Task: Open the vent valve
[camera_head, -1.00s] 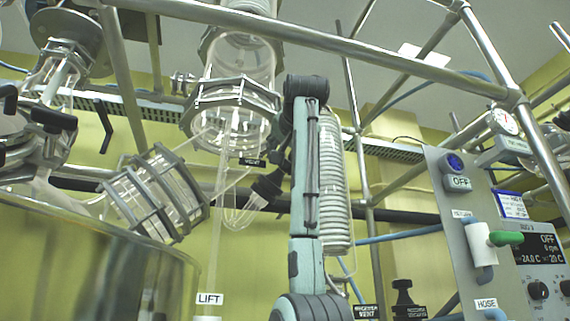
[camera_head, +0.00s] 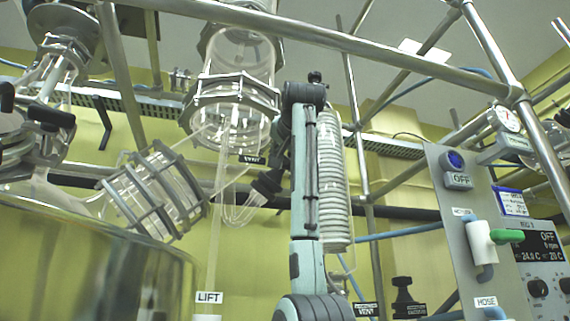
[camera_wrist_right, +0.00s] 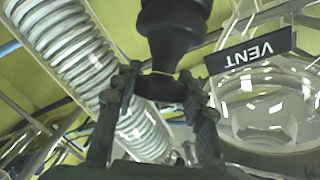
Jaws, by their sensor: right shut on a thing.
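The vent valve (camera_head: 264,186) is a black fitting beside the glass column, by a small black VENT label (camera_head: 252,158) in the head view. In the right wrist view its black knob (camera_wrist_right: 172,28) comes down from the top edge, and the VENT label (camera_wrist_right: 248,51) appears upside down to its right. My right gripper (camera_wrist_right: 160,88) has its two dark fingers closed on either side of the knob's narrow end. In the head view the right gripper (camera_head: 277,165) is small and dark, partly hidden by my arm. My left gripper is not in view.
A coiled glass condenser (camera_head: 332,180) stands just right of my right arm. A flanged glass vessel (camera_head: 230,105) hangs to its left. Metal frame bars (camera_head: 350,50) cross above. A control panel (camera_head: 465,220) with a green-handled valve is at the right.

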